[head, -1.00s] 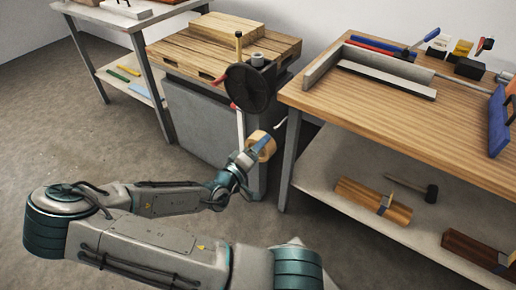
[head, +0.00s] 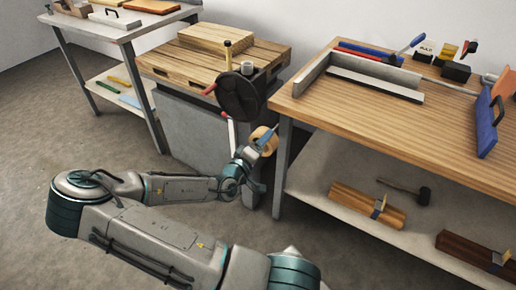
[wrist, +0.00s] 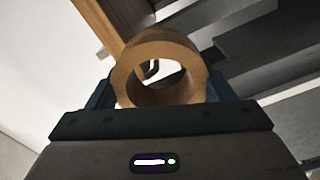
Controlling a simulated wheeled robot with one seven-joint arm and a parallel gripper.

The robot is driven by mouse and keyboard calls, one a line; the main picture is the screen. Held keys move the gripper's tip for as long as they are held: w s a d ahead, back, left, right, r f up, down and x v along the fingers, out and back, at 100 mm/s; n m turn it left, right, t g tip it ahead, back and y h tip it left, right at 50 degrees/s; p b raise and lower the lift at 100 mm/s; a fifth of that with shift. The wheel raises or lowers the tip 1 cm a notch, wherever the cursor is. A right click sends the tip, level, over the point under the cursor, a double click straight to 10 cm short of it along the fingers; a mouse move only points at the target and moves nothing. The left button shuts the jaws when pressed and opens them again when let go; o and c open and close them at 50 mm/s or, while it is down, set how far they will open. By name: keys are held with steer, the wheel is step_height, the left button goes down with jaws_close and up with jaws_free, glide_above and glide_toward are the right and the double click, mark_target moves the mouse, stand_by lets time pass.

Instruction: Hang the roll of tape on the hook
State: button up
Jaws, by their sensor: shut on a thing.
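My gripper (head: 257,150) is shut on the roll of tape (head: 263,137), a tan ring held upright beside the front left corner of the long wooden bench. In the wrist view the roll (wrist: 165,46) stands between the two dark fingers, its hole facing the camera. Through the hole a dark curved hook (wrist: 152,69) shows. I cannot tell whether the hook's tip is inside the hole or just behind it. In the head view the hook is not clearly visible; the roll and gripper cover that spot.
The long bench (head: 345,112) is at right, its front leg (head: 282,170) close to the roll. A grey cabinet machine (head: 190,125) with a dark handwheel (head: 240,96) stands just behind left. Lower bench shelf holds wood and a mallet (head: 408,190). Open floor lies left.

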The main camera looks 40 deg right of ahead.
steer(key=shift+x, duration=3)
steer(key=shift+f+b, duration=0.85)
steer(key=shift+b, duration=0.05)
steer(key=o, duration=1.1)
steer(key=p+v, duration=0.1)
steer(key=v, duration=1.2)
steer(key=shift+a, duration=0.3)
